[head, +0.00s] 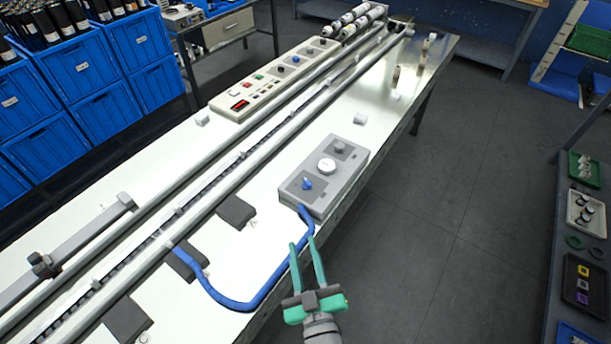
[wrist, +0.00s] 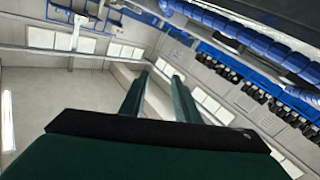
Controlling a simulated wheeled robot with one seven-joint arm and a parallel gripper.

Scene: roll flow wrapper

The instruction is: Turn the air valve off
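The air valve appears to be the blue knob (head: 307,184) on a grey control box (head: 325,205) at the table's right edge. The box also has a white round dial (head: 326,166) and a grey knob (head: 339,146). A blue hose (head: 240,304) runs from the box's near end to the conveyor. My gripper (head: 302,243) is green, open and empty, just in front of the box's near end in the picture. In the wrist view its two fingers (wrist: 158,95) stand apart and point at walls and ceiling; the valve is not in that view.
A long white table (head: 420,80) carries conveyor rails and a control panel (head: 262,92) with buttons. Blue crates (head: 105,105) with dark rolls stand at left. A shelf with small trays (head: 585,215) is at right. The floor right of the table is clear.

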